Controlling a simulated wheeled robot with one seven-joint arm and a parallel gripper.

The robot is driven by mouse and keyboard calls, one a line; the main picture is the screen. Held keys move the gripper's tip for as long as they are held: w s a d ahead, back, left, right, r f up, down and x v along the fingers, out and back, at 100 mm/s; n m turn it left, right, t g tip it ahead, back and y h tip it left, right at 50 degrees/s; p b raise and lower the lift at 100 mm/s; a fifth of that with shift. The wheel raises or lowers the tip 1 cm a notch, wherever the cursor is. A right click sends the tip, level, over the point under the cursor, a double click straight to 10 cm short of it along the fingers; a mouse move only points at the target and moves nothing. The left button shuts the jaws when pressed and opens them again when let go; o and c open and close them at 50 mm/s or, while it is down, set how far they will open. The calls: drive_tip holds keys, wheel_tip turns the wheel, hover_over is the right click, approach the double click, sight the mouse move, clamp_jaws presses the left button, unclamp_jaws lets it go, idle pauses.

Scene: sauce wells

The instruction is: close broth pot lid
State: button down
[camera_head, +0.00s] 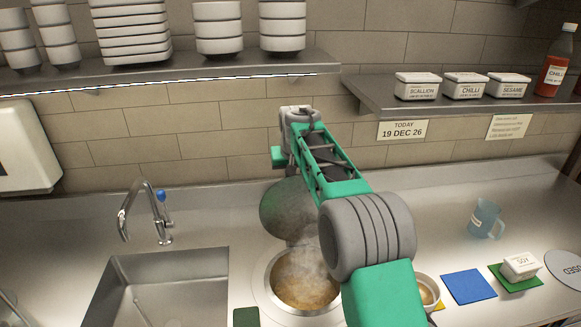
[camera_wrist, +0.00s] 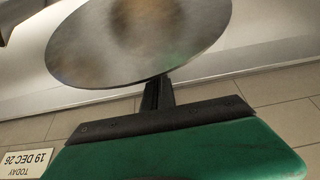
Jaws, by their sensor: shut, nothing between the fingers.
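The broth pot (camera_head: 303,284) is set in the steel counter, open, with steaming brown broth inside. Its round grey lid (camera_head: 283,210) stands raised and tilted at the pot's back edge. In the wrist view the lid (camera_wrist: 140,40) is a large metal disc across the upper part. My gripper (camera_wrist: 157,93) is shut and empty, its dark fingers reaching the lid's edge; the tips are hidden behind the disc. I cannot tell whether they touch it. In the head view my arm reaches over to the back, above and behind the lid, and the fingers cannot be made out.
A sink (camera_head: 165,290) with a faucet (camera_head: 146,212) lies left of the pot. Right are a small bowl (camera_head: 427,291), blue mat (camera_head: 468,287), soy container (camera_head: 520,265) and blue jug (camera_head: 485,219). A shelf (camera_head: 440,100) with labelled boxes and the tiled wall bound the back.

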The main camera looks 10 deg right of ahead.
drive_tip(key=shift+f, duration=0.15)
drive_tip(key=shift+f+b, duration=0.1)
drive_tip(key=shift+b, duration=0.25)
